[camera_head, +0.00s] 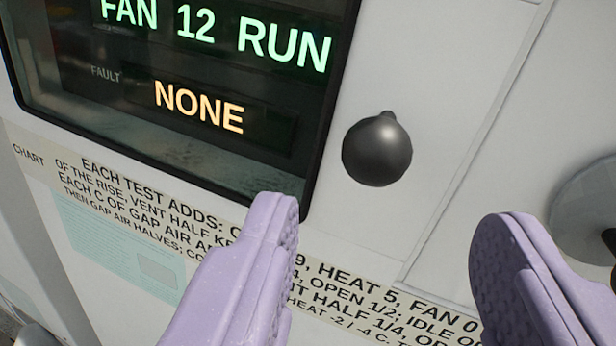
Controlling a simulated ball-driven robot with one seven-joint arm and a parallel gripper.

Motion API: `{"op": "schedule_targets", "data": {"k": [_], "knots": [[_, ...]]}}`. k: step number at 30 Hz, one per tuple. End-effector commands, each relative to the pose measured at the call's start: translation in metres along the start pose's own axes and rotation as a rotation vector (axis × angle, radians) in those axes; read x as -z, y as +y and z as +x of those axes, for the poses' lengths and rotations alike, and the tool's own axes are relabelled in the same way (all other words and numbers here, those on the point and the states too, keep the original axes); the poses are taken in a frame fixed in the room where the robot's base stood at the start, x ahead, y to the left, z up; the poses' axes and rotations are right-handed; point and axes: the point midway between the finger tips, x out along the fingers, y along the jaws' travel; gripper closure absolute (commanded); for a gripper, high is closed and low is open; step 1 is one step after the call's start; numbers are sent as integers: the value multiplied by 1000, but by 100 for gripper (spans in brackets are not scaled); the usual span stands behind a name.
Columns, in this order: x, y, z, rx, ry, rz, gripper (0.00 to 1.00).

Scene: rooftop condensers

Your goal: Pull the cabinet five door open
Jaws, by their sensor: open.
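The cabinet front (440,80) is a pale grey panel, seen tilted in the picture. A dark round knob (377,150) sits on it, right of the display window. My gripper (385,235) is open, with two lavender fingers pointing at the panel. The knob shows beyond the fingertips, between them and higher in the picture, and nothing is between the fingers. I cannot tell how far the fingertips are from the panel. No cabinet number shows. A seam (470,150) runs down the panel right of the knob; the panel looks flush there.
A dark display (190,90) reads "FAN 12 RUN" and "NONE" beside "FAULT". A printed text strip (130,190) runs below it, partly hidden by my fingers. A grey round part (585,215) shows at the right edge, partly cut off.

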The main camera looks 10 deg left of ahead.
Motion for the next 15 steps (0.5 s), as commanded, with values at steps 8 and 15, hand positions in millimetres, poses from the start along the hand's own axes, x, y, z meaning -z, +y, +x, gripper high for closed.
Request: {"op": "schedule_targets", "data": {"k": [8, 15], "knots": [[-3, -3, 41, 9, 5, 1, 44], [-2, -2, 71, 7, 5, 2, 44]]}}
